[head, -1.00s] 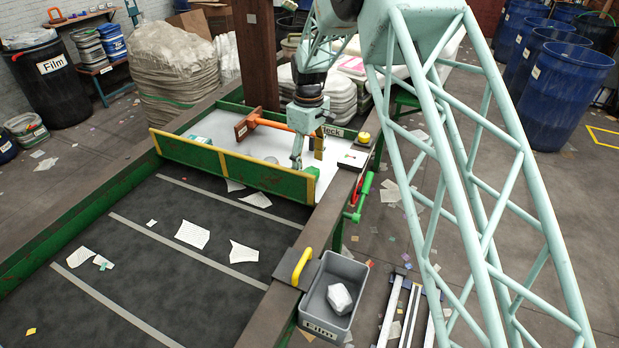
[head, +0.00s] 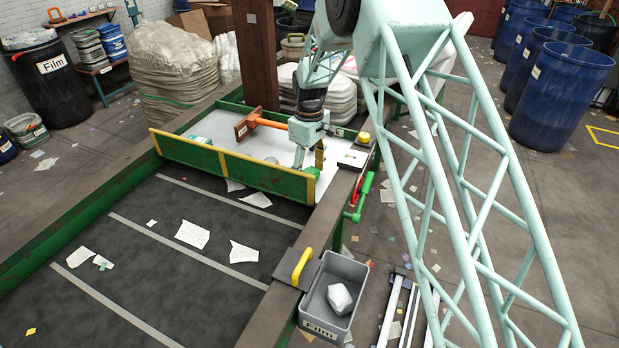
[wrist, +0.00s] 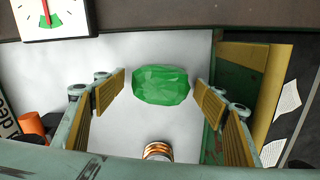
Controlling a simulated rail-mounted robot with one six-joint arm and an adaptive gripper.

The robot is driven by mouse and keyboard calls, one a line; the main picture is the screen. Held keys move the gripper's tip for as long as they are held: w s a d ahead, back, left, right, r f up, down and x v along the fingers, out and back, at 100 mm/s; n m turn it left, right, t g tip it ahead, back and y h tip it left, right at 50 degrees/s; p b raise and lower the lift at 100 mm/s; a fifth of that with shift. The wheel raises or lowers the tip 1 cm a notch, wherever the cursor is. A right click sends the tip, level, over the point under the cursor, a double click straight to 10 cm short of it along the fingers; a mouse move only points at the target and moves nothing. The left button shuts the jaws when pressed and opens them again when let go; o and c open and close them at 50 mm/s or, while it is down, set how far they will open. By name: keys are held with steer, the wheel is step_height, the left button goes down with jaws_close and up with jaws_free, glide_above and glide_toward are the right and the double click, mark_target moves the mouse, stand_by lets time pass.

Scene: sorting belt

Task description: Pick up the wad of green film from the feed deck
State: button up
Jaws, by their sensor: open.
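The wad of green film (wrist: 160,85) is a crumpled bright green lump on the pale feed deck (wrist: 60,65) in the wrist view. It lies between the two finger pads of my open gripper (wrist: 161,82), with visible gaps on both sides. In the head view my gripper (head: 310,160) hangs low, pointing down over the right part of the white deck (head: 270,147). I cannot make out the wad clearly there; the fingers and the green barrier may hide it.
A green barrier with yellow edging (head: 235,167) separates the deck from the dark belt (head: 150,235) with scattered paper. An orange-handled tool (head: 262,123) lies across the deck. A dial (head: 353,158) sits on the right rail. A grey Film bin (head: 333,295) holds a white lump.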

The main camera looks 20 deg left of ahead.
mark_target(309, 172)
steer(key=c, duration=0.7)
steer(key=shift+c, duration=0.2)
steer(key=shift+r, duration=0.15)
steer(key=shift+r, duration=4.9)
steer(key=shift+r, duration=0.1)
